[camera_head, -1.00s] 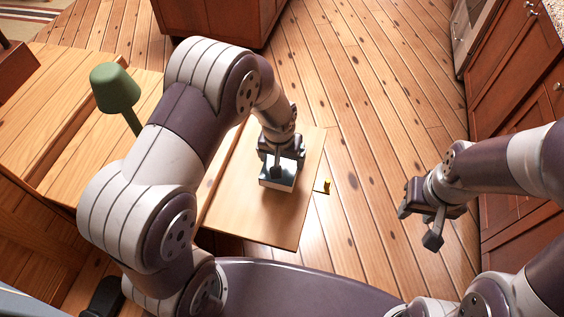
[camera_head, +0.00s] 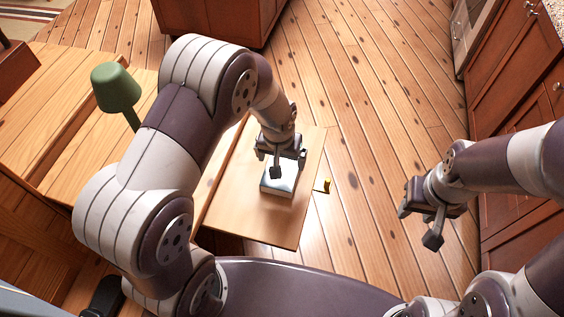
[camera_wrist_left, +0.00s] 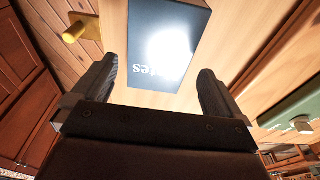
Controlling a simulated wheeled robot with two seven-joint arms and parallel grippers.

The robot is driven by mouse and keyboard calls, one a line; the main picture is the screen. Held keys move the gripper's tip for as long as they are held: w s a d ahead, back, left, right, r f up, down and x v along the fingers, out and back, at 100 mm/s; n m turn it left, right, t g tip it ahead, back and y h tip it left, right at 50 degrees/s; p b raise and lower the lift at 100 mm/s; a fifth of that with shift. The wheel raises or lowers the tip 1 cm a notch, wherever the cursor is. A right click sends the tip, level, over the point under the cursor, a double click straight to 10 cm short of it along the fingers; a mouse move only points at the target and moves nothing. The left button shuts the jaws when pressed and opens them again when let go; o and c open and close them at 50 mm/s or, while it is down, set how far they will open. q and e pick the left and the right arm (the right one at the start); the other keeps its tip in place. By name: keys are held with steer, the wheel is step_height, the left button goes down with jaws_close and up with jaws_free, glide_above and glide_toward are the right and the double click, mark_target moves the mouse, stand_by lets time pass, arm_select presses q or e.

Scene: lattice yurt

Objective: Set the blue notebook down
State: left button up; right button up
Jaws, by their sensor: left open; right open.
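The blue notebook (camera_head: 277,187) lies flat on the small wooden table (camera_head: 247,205), with bright glare on its cover. In the left wrist view the notebook (camera_wrist_left: 145,60) shows dark blue with white lettering, ahead of the fingertips and between their lines. My left gripper (camera_head: 281,165) is open and just above the notebook's far part, hiding some of it. In its wrist view the two fingers of the left gripper (camera_wrist_left: 157,72) stand wide apart with nothing gripped. My right gripper (camera_head: 420,226) is open and empty, over the floor at the right.
A small yellow handle-like piece (camera_head: 326,186) sticks out at the table's right edge. A green lamp (camera_head: 115,88) stands on the wooden furniture at the left. Red-brown cabinets (camera_head: 515,100) line the right. The plank floor between is clear.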

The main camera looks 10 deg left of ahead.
arm_select(q)
step_height(320, 180, up, 8)
steer(key=s, duration=0.2)
steer(key=s+a+r, duration=0.3)
steer(key=s+a, duration=0.3)
steer(key=s, duration=0.5)
steer(key=shift+a+r, duration=0.15)
steer(key=shift+r, duration=0.1)
